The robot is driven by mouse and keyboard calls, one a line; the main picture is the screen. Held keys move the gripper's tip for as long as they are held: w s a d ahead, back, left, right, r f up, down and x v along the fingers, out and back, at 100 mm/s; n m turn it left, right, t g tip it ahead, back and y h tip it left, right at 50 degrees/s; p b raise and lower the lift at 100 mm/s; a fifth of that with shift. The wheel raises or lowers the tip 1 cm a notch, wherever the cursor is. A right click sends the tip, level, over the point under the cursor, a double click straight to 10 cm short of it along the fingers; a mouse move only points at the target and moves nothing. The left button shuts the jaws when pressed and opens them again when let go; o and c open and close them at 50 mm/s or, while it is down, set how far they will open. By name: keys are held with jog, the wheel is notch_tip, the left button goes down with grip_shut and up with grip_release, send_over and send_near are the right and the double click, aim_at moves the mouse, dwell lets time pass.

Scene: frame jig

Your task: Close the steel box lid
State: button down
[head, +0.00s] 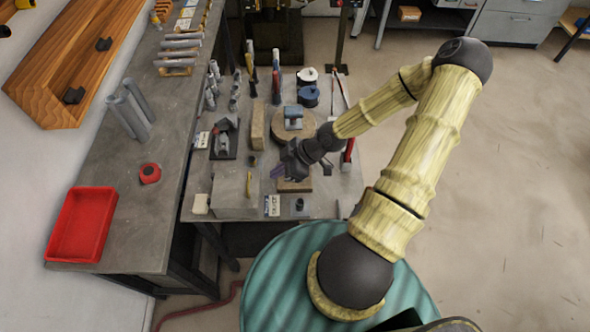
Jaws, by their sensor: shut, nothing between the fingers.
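A grey box (229,194), which looks like the steel box, stands at the front left of the smaller work table. Its upper face is plain and flat in the head view. I cannot tell how its lid stands. My gripper (279,172) is just right of the box, over the front part of the table. It is shut and holds nothing. A gap shows between it and the box in the picture, but its height above the table is hard to judge. My gripper and wrist hide part of the table.
A wooden block (257,126), a round wooden board (292,122) and several tools crowd the table behind the box. A small white block (200,204) is at its front left corner. A long bench (130,185) with a red tray (82,226) stands left. Open floor lies right.

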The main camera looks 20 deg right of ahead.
jog(key=shift+s+d+r, duration=0.1)
jog(key=shift+s+d, duration=0.2)
jog(key=shift+d, duration=0.45)
jog(key=shift+s+d, duration=0.3)
jog(key=shift+d, duration=0.45)
jog(key=shift+s+d+r, duration=0.1)
jog(key=shift+s+d, duration=0.2)
jog(key=shift+d, duration=0.45)
jog(key=shift+f, duration=0.1)
jog(key=s+a+r+m+h+b, duration=0.1)
jog(key=s+a+r+m+h, duration=0.1)
jog(key=r+m+h, duration=0.2)
jog(key=s+a+r+m+h+b, duration=0.2)
jog(key=s+r+m+h, duration=0.1)
jog(key=r+m, duration=0.6)
notch_tip(320, 180, up, 3)
jog(key=shift+a+r+g+h, duration=0.15)
jog(key=shift+a+g+h, duration=0.15)
jog(key=shift+a+h, duration=0.1)
